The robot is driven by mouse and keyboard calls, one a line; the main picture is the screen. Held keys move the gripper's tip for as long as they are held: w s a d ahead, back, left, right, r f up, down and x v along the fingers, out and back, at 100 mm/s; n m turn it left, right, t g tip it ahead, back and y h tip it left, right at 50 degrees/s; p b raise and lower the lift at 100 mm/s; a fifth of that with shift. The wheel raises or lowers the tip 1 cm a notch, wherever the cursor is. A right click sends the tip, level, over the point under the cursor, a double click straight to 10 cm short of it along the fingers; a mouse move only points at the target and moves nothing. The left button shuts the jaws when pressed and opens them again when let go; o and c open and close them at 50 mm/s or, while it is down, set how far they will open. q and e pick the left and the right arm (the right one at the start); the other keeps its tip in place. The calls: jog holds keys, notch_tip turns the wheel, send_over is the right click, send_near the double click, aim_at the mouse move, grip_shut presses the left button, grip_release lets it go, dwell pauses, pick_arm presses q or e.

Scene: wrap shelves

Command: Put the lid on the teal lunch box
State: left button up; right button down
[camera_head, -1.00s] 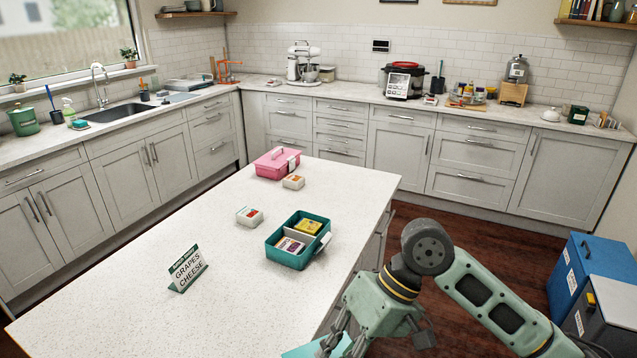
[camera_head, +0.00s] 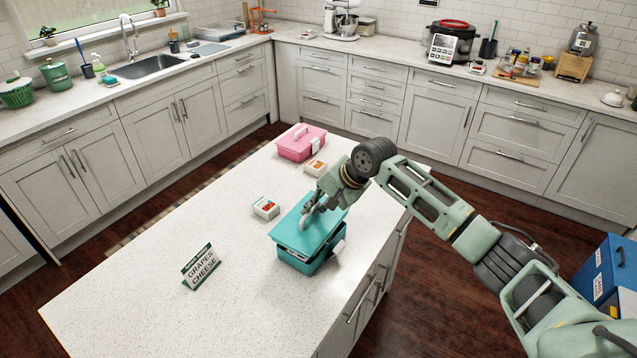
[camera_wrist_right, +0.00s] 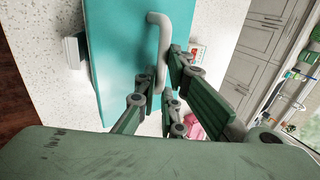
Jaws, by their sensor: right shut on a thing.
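The teal lid (camera_head: 290,237) is a flat panel with a pale bar handle (camera_wrist_right: 158,35). My right gripper (camera_head: 310,210) is shut on this handle from above. The lid is over the teal lunch box (camera_head: 298,264) on the white island, and hides its contents. The lid looks slightly turned and tilted against the box. I cannot tell whether its edges touch the rim. In the right wrist view the lid (camera_wrist_right: 112,50) fills the upper middle, with my right gripper (camera_wrist_right: 165,80) at the handle. My left gripper is not in view.
A white packet with a red label (camera_head: 266,208) lies left of the box. A pink lunch box (camera_head: 301,143) and another small packet (camera_head: 315,168) are behind it. A green sign reading "GRAPES CHEESE" (camera_head: 201,268) stands to the left. The island's front left is clear.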

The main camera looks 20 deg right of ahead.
jog(key=shift+w+d+r+m, duration=0.15)
jog(key=shift+w, duration=0.2)
jog(key=shift+w+d+r+m, duration=0.15)
jog(key=shift+w, duration=0.2)
jog(key=shift+w+d+f, duration=0.15)
jog(key=shift+w+d, duration=0.05)
jog(key=shift+w, duration=0.15)
jog(key=shift+r+p, duration=0.2)
jog(key=shift+p, duration=0.7)
notch_tip(320, 180, down, 3)
jog(key=shift+r+b, duration=0.15)
jog(key=shift+b, duration=0.5)
jog(key=shift+f+b, duration=0.6)
jog(key=shift+f, duration=1.1)
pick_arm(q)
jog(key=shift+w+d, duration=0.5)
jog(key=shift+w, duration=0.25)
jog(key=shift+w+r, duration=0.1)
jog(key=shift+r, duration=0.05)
